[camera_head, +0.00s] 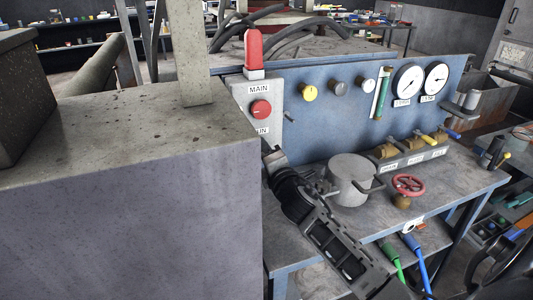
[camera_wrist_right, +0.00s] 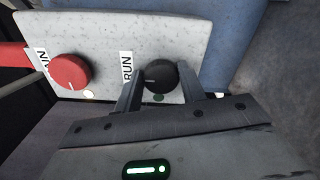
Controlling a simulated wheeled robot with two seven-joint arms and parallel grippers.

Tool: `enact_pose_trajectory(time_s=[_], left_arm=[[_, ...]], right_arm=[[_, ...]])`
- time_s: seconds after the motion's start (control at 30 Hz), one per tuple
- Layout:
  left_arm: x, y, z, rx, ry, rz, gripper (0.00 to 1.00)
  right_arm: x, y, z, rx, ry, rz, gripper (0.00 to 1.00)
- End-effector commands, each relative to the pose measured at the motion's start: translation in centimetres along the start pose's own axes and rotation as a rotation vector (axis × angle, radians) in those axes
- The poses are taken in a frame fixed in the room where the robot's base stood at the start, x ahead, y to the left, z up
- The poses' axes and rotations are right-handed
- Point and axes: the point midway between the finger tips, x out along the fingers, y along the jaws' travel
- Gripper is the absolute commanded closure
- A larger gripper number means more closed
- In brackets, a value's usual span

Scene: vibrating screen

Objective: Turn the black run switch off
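The black run switch (camera_wrist_right: 161,75) is a round knob on a light grey panel (camera_wrist_right: 110,30), right of a label reading RUN (camera_wrist_right: 127,68). Its pale mark points left in the right wrist view. My right gripper (camera_wrist_right: 160,88) is open, with one finger on each side of the knob; whether either finger touches it I cannot tell. In the head view my right gripper (camera_head: 271,158) is at the lower edge of the panel and hides the black switch. My left gripper is not in view.
The red MAIN knob (camera_head: 261,110) sits above the run switch, below a red-capped post (camera_head: 254,50). A large grey block (camera_head: 130,220) fills the left.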

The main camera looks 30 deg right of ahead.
Motion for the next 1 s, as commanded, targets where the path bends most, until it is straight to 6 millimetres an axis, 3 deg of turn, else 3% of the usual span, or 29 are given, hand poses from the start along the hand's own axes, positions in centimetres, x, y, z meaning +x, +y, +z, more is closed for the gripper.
enact_pose_trajectory(time_s=[0.03, 0.1, 0.47, 0.67, 1.0], left_arm=[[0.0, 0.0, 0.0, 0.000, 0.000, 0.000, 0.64], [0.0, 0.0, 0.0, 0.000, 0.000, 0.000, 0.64], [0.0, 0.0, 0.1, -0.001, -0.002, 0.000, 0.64], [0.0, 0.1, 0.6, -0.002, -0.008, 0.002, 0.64], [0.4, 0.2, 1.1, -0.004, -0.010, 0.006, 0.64]], right_arm=[[0.0, -0.1, -0.1, 0.001, 0.001, -0.002, 0.49], [0.0, -0.1, -0.1, 0.001, 0.001, -0.002, 0.38], [-0.7, -0.1, 0.0, -0.001, 0.001, -0.001, 0.38], [-4.2, -0.3, -0.1, -0.001, 0.003, -0.003, 0.38], [-12.3, -0.3, -0.1, 0.001, 0.001, -0.005, 0.38]])
